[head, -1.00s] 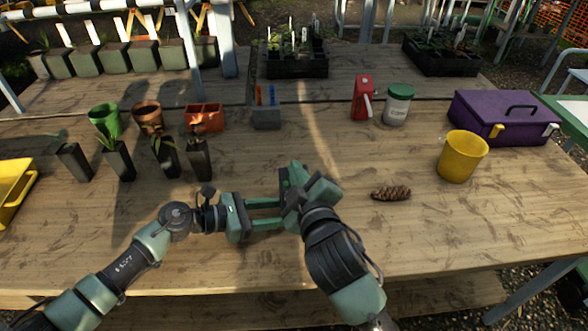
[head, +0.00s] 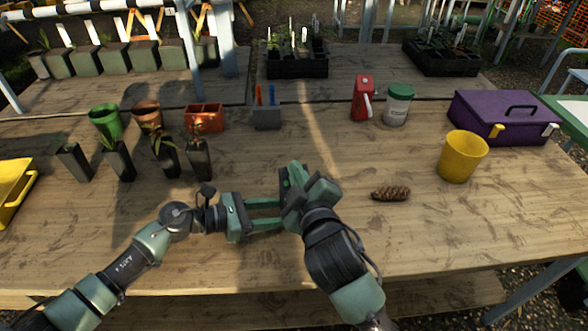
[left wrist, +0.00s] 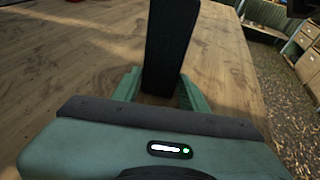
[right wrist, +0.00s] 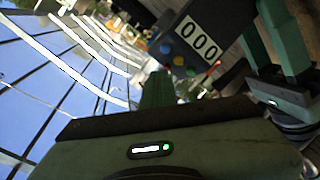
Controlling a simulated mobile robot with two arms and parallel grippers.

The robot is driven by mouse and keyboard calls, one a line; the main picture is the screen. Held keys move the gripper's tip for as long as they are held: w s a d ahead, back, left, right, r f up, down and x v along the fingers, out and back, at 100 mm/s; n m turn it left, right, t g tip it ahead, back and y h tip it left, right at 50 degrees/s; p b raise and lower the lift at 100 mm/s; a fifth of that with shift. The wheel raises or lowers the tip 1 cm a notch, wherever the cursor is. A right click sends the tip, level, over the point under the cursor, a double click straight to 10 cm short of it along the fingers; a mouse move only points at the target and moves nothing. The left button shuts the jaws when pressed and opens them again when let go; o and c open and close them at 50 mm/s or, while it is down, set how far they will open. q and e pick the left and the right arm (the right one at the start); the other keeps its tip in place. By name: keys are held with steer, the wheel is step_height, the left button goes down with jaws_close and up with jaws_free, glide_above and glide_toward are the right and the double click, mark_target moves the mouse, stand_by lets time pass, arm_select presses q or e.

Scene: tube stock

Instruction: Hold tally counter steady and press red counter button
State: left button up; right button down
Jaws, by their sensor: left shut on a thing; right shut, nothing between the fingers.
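The dark tally counter (right wrist: 224,22) shows in the right wrist view, its display reading 000, with blue, yellow and green buttons along one edge. I cannot make out the red button for certain. My left gripper (head: 278,212) is shut on the counter, which appears as a dark block (left wrist: 168,45) between the fingers in the left wrist view. In the head view my right gripper hides most of the counter. My right gripper (head: 290,180) is shut and empty, its fingertips (right wrist: 157,85) close to the button edge. I cannot tell whether they touch.
A pine cone (head: 391,194) and yellow cup (head: 462,157) are to the right on the wooden table (head: 420,235). A purple toolbox (head: 480,125) stands behind them. Several plant pots (head: 120,160) are to the left, beside a yellow tray (head: 12,190). The front middle is clear.

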steer(key=shift+s+r, duration=0.4)
steer(key=shift+r, duration=0.1)
steer(key=shift+r, duration=0.1)
steer(key=s+r, duration=0.1)
steer(key=r, duration=0.1)
steer(key=s+r, duration=0.2)
steer(key=shift+d, duration=0.1)
steer(key=shift+w, duration=0.1)
stand_by(0.6)
arm_select(q)
steer(key=o, duration=1)
steer(key=shift+o, duration=0.2)
